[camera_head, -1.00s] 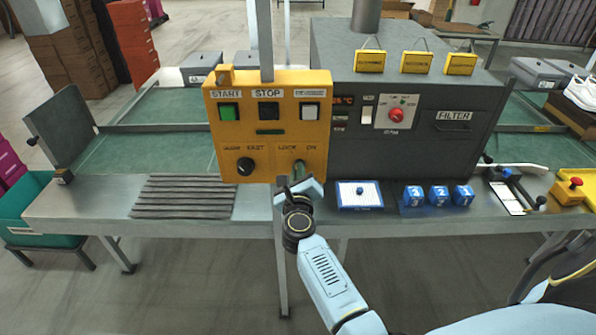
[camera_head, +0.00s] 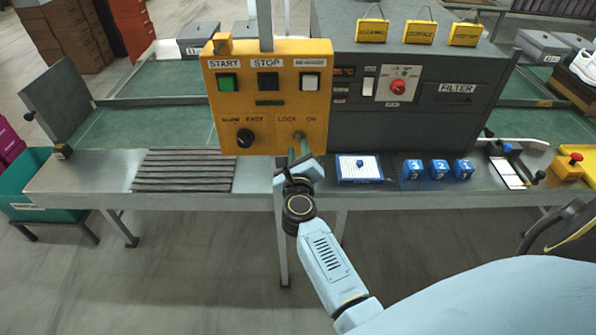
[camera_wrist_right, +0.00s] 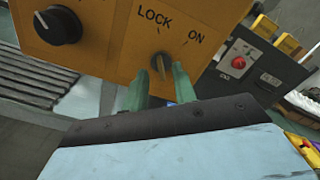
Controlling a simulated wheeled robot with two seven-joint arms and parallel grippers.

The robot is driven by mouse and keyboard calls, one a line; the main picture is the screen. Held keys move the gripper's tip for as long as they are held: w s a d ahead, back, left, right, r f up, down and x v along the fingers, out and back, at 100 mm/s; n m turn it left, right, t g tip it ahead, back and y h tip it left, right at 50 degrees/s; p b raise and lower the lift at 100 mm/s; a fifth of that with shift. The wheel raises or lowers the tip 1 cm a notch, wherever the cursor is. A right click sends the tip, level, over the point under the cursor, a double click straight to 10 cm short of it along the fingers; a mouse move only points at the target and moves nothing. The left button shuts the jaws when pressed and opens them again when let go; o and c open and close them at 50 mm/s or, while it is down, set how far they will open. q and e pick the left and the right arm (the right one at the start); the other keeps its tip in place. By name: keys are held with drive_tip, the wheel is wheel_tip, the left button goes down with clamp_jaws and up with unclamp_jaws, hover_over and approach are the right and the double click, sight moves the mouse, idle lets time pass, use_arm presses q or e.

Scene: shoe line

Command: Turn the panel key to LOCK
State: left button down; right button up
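The yellow control panel (camera_head: 268,110) carries a key switch marked LOCK and ON at its lower right. In the right wrist view the key (camera_wrist_right: 161,66) is a small brassy tab below the lettering, standing nearly upright. My right gripper (camera_head: 297,152) is just in front of and below the key in the head view. In the right wrist view its two green fingers (camera_wrist_right: 160,85) are apart, one on each side below the key, with a gap between them. I cannot tell whether either finger touches it. My left gripper is not in view.
A black SLOW/FAST knob (camera_head: 245,138) sits left of the key. Below stand a ribbed mat (camera_head: 184,170), a blue-edged white tray (camera_head: 359,169) and several blue blocks (camera_head: 438,169). The grey FILTER machine (camera_head: 430,110) is to the right.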

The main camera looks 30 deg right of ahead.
drive_tip(key=b+v, duration=0.1)
drive_tip(key=v, duration=0.9)
drive_tip(key=shift+s+a, duration=0.2)
drive_tip(key=shift+f, duration=0.1)
drive_tip(key=s+a+f+n+y+b, duration=0.15)
drive_tip(key=a+f+n+y, duration=0.25)
drive_tip(key=f+n, duration=0.5)
drive_tip(key=s+a+f+n+y+b, duration=0.15)
drive_tip(key=a+f+n+y, duration=0.35)
drive_tip(key=f, duration=0.6)
drive_tip(key=s+a+f+n+g+y+b, duration=0.1)
drive_tip(key=s+f+n+g, duration=0.1)
drive_tip(key=s+f+n, duration=0.45)
drive_tip(key=s+a+f+n+g+b, duration=0.1)
drive_tip(key=s+f+n+g, duration=0.2)
drive_tip(key=f, duration=0.7)
drive_tip(key=s+d+f+n+g+b, duration=0.1)
drive_tip(key=s+d+f+n+g, duration=0.2)
drive_tip(key=s+f, duration=0.3)
drive_tip(key=s+d+f+n+g+b, duration=0.1)
drive_tip(key=s+d+f+n+g, duration=0.2)
drive_tip(key=s, duration=1)
drive_tip(key=s+d+f+n+g+b, duration=0.1)
drive_tip(key=s+d+f+n+g, duration=0.2)
drive_tip(key=s+f+n, duration=0.5)
drive_tip(key=shift+s+d+f+h, duration=0.2)
drive_tip(key=shift+s+f+h, duration=0.2)
drive_tip(key=shift+s+f, duration=0.55)
